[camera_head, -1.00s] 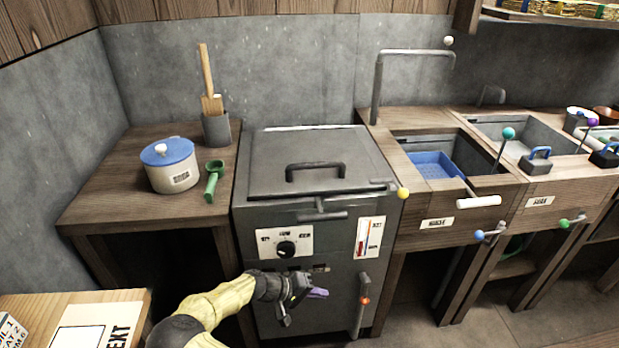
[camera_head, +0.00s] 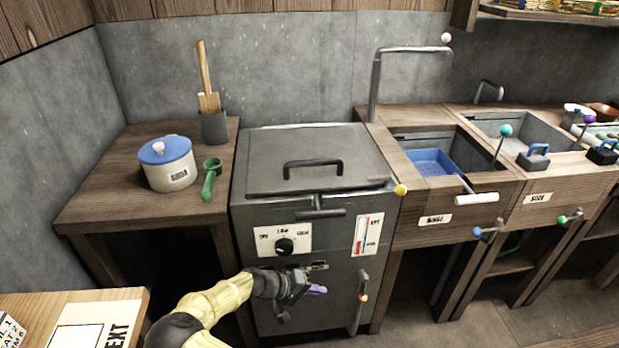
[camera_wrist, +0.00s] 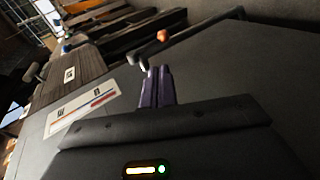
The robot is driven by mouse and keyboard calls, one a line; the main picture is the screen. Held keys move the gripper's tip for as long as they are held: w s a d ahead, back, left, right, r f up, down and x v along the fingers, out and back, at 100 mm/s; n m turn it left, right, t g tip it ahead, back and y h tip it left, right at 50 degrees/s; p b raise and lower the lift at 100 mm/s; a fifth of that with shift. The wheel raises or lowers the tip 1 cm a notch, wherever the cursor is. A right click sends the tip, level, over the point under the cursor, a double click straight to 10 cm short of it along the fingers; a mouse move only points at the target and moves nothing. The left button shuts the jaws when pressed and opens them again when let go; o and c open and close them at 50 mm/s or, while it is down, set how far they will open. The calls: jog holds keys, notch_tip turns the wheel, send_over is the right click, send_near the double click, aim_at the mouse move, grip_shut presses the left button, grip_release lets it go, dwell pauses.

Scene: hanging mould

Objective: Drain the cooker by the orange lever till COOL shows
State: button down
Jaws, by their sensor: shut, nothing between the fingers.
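The grey cooker (camera_head: 265,184) stands in the middle of the head view with its lid shut. The orange lever (camera_head: 364,298) shows as a small orange knob on the drain pipe at the lower right of the cooker's front. In the wrist view its orange ball (camera_wrist: 163,35) is just beyond the fingertips. The gauge (camera_head: 367,235) is a white plate with a red bar; its lettering is too small to read. It also shows in the wrist view (camera_wrist: 85,105). My gripper (camera_head: 318,289) is shut and empty, left of the lever and apart from it, with purple fingertips (camera_wrist: 155,72).
A dial (camera_head: 284,246) sits on the cooker's front above my gripper. A yellow-tipped handle (camera_head: 400,190) juts out at the lid's right front. Sinks with levers (camera_head: 479,233) stand to the right. A wooden table (camera_head: 137,297) is at the lower left.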

jog(key=s+d+r+m+y, duration=0.1)
jog(key=s+d+r+y, duration=0.3)
jog(key=r, duration=0.3)
jog(key=s+d+r+m+g+y, duration=0.1)
jog(key=s+d+r+m+y, duration=0.1)
jog(key=s+d+r+y, duration=0.3)
jog(key=s+d+r+m+y, duration=0.1)
jog(key=s+r+y, duration=0.2)
jog(key=s+r, duration=0.35)
jog(key=w+d+f+m+t+y, duration=0.1)
jog(key=w+d+f+m+y, duration=0.2)
jog(key=w+d+f+m, duration=0.3)
jog(key=w+d+f+m+t+y+p, duration=0.1)
jog(key=w+d+f+m+y, duration=0.2)
jog(key=w+d+f+m, duration=0.3)
jog(key=d+f+m, duration=0.4)
jog(key=d+m, duration=0.1)
jog(key=m, duration=0.3)
jog(key=shift+d+f+m, duration=0.3)
jog(key=shift+m, duration=0.1)
jog(key=shift+w, duration=0.1)
